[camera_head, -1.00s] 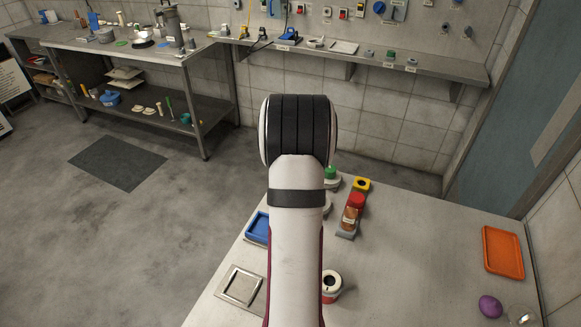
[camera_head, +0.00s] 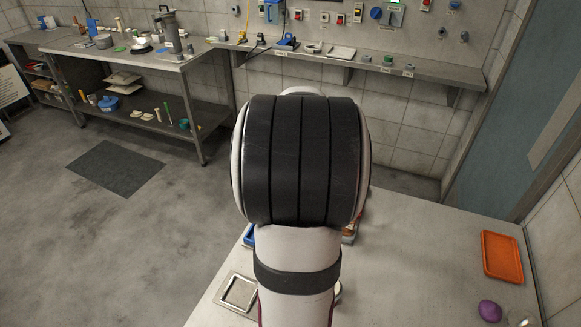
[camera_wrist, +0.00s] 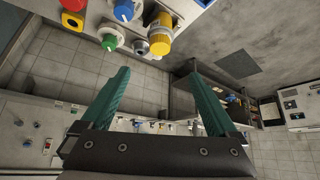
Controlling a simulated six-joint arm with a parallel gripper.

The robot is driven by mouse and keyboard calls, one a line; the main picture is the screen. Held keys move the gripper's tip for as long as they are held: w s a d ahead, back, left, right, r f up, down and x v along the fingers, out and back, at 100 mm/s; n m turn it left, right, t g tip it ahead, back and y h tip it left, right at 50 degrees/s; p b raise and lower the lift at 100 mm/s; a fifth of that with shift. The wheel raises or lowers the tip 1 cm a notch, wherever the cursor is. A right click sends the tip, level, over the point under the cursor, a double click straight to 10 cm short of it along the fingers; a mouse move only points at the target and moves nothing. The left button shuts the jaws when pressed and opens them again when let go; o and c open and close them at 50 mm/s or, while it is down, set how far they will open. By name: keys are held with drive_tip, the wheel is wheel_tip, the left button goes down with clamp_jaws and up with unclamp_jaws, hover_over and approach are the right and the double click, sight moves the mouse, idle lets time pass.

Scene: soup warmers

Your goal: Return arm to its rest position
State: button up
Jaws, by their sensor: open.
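My gripper (camera_wrist: 160,100) shows in the wrist view with its two teal fingers spread wide apart and nothing between them. In the head view my gripper is hidden behind my own raised arm, which stands in the middle of the picture. The wrist view is tilted and takes in the room, with the wall shelf's items beyond the fingers. The worktable (camera_head: 420,260) lies below and to the right of my arm in the head view.
On the worktable are an orange tray (camera_head: 502,257), a purple round object (camera_head: 490,310) and a square metal frame (camera_head: 237,293). My arm covers most of a blue tray (camera_head: 249,236). A wall shelf (camera_head: 400,66) runs behind. The floor at left is open.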

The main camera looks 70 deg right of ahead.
drive_tip(key=w+a+r+n+y, duration=0.15)
drive_tip(key=w+a, duration=0.35)
drive_tip(key=a, duration=0.8)
drive_tip(key=w+a+n+y, duration=0.2)
drive_tip(key=w+a+y, duration=0.15)
drive_tip(key=a, duration=0.85)
drive_tip(key=s+a+n+g+y, duration=0.1)
drive_tip(key=s+a, duration=0.5)
drive_tip(key=a, duration=0.4)
drive_tip(key=s+a+n+g+y, duration=0.1)
drive_tip(key=s+a+n+g, duration=0.1)
drive_tip(key=s+a, duration=0.5)
drive_tip(key=a, duration=0.4)
drive_tip(key=shift+s+a+f+g+y, duration=0.2)
drive_tip(key=shift+a+f+g+y, duration=0.1)
drive_tip(key=shift+f, duration=0.1)
drive_tip(key=shift+d, duration=0.1)
drive_tip(key=shift+c, duration=0.4)
